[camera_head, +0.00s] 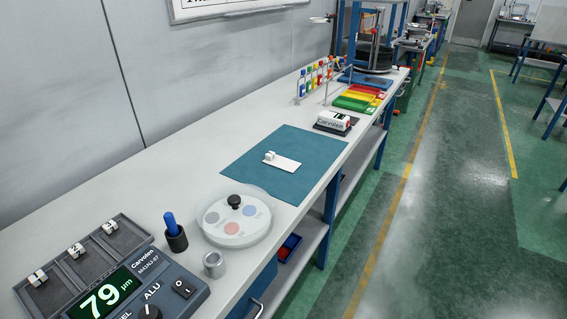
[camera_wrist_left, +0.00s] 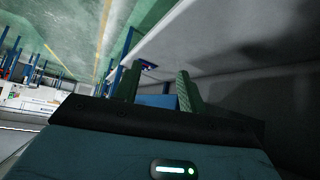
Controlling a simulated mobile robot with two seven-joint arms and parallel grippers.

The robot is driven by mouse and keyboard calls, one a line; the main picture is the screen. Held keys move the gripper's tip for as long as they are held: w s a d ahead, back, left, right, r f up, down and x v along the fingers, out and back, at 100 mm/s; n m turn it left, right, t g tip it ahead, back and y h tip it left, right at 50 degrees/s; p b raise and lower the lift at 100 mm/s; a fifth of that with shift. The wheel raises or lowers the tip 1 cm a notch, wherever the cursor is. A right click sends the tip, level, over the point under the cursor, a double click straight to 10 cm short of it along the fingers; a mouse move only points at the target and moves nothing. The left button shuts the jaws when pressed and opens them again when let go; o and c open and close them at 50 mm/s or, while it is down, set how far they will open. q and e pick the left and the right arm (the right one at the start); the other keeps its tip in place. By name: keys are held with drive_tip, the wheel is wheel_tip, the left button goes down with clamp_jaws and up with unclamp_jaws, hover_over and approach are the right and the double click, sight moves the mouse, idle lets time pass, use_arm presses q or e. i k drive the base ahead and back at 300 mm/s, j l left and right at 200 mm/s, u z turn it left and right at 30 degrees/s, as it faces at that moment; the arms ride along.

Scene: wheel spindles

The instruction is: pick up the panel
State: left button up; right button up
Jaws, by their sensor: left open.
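A small white panel (camera_head: 285,164) lies flat on the teal mat (camera_head: 310,145) in the head view. A small white block-like piece (camera_head: 269,156) is at its left end; I cannot tell if it is part of the panel. My left gripper (camera_wrist_left: 156,78) shows in the left wrist view with its two fingers apart and nothing visible between them. It is not in the head view, and the panel cannot be made out in the wrist view. My right gripper is in neither view.
On the bench are a round lidded case (camera_head: 235,240), a dark cup with a blue-handled tool (camera_head: 175,235), a metal cylinder (camera_head: 214,264), a gauge reading 79 (camera_head: 105,295) and a grey tray (camera_head: 125,237). A white box (camera_head: 334,121) and colored bins (camera_head: 360,97) stand beyond the mat.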

sight(291, 165)
drive_tip(key=i+l+u, duration=0.15)
drive_tip(key=l, duration=0.45)
drive_tip(key=i+l+u, duration=0.2)
drive_tip(key=l, duration=0.4)
drive_tip(key=i+l+u, duration=0.15)
drive_tip(key=l, duration=0.5)
drive_tip(key=i+l+u, duration=0.15)
drive_tip(key=l, duration=0.5)
drive_tip(key=i+l+u, duration=0.15)
drive_tip(key=l, duration=0.5)
